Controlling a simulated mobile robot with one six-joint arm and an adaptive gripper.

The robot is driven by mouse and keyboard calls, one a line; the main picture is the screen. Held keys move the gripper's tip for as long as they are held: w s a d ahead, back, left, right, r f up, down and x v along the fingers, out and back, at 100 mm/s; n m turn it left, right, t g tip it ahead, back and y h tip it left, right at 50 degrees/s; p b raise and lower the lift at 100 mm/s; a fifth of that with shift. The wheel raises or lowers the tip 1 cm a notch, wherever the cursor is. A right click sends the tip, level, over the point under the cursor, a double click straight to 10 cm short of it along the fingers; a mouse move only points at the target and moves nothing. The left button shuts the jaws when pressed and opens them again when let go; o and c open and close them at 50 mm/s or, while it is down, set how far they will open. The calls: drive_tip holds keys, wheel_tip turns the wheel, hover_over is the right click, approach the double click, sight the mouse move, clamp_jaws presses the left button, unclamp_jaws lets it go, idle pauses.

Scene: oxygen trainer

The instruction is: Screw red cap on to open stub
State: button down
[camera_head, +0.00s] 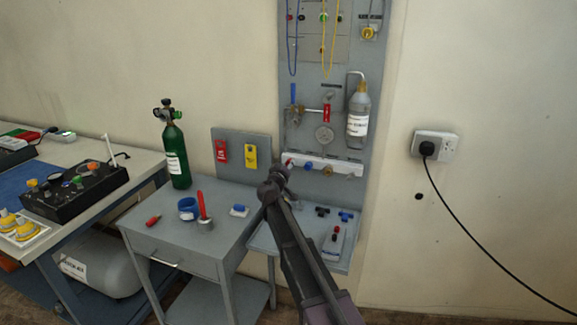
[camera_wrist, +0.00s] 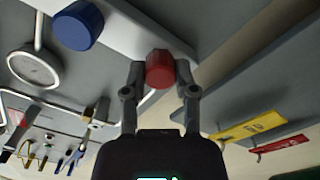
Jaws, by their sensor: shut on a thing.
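My gripper (camera_head: 283,170) is at the left end of the white manifold bar (camera_head: 318,165) on the grey wall panel. In the wrist view my gripper (camera_wrist: 160,78) is shut on the red cap (camera_wrist: 159,66), with one finger on each side. The red cap (camera_head: 289,162) also shows at the bar's left end in the head view. A blue cap (camera_head: 308,167) sits beside it on the bar, and it shows large in the wrist view (camera_wrist: 78,26). Any stub behind the red cap is hidden. I cannot tell whether the cap is seated or only close to the bar.
Brass fittings (camera_head: 328,171) are farther right on the bar. A small side board holds a red tag (camera_head: 221,151) and a yellow tag (camera_head: 251,156). A green cylinder (camera_head: 176,157) stands on the grey cart (camera_head: 165,238). A shelf with small parts is below the bar.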

drive_tip(key=shift+w, duration=0.1)
drive_tip(key=shift+m, duration=0.6)
drive_tip(key=shift+c, duration=2)
unclamp_jaws()
drive_tip(key=v, duration=0.2)
drive_tip(key=shift+s, duration=0.25)
